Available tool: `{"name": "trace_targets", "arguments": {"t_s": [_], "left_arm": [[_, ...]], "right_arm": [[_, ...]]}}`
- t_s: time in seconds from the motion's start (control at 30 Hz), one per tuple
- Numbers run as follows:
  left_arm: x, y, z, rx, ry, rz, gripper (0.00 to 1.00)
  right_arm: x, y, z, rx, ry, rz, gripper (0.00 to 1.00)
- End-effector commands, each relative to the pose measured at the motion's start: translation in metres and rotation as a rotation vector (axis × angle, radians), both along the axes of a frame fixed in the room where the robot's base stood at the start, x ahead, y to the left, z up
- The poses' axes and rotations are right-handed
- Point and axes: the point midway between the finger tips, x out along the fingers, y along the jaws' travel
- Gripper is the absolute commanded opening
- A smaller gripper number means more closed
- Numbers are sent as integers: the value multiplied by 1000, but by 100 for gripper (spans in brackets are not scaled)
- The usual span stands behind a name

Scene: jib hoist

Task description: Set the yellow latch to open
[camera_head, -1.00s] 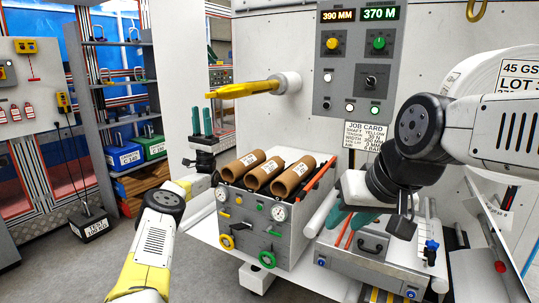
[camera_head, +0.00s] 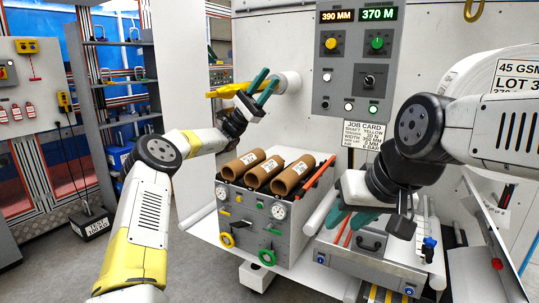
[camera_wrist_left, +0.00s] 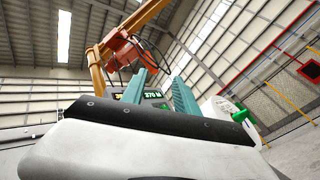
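My left gripper (camera_head: 267,82) is raised well above the box, beside the yellow shaft (camera_head: 228,90). Its teal fingers are apart and empty; they also show apart in the left wrist view (camera_wrist_left: 158,82). My right gripper (camera_head: 345,222) hangs right of the box, over the grey case, with its fingers apart and nothing seen between them.
Several brown cardboard cores (camera_head: 265,173) lie on top of the box. Below the levers are a yellow ring (camera_head: 226,242) and a green ring (camera_head: 267,258). A grey case (camera_head: 385,265) stands at right. A control panel (camera_head: 357,60) is behind.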

Motion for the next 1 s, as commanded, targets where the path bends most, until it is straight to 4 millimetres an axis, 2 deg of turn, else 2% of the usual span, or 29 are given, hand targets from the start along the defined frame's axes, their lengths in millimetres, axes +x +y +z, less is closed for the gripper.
{"name": "trace_targets", "arguments": {"t_s": [0.03, 0.1, 0.2, 0.3, 0.43, 0.57, 0.67, 0.8, 1.0], "left_arm": [[-24, -34, 12, 113, -34, -22, 36], [-56, -77, 12, 289, -81, -36, 36], [-100, -123, -2, 536, -156, -37, 36], [-142, -149, -26, 771, -243, -15, 36], [-190, -154, -63, 1059, -367, 37, 36], [-229, -131, -99, 1320, -495, 113, 36], [-255, -100, -123, 1504, -595, 182, 36], [-290, -43, -149, 1729, -735, 287, 36], [-341, 45, -177, 1985, -935, 441, 36]], "right_arm": [[0, 0, 0, 0, 0, 0, 36], [0, 0, 0, 0, 0, 0, 36], [0, 0, 0, 0, 0, 0, 36], [0, 0, 0, 0, 0, 0, 36], [0, 0, 0, 0, 0, 0, 36], [0, 0, 0, 0, 0, 0, 36], [0, 0, 0, 0, 0, 0, 36], [0, 0, 0, 0, 0, 0, 36], [0, 0, 0, 0, 0, 0, 36]]}}
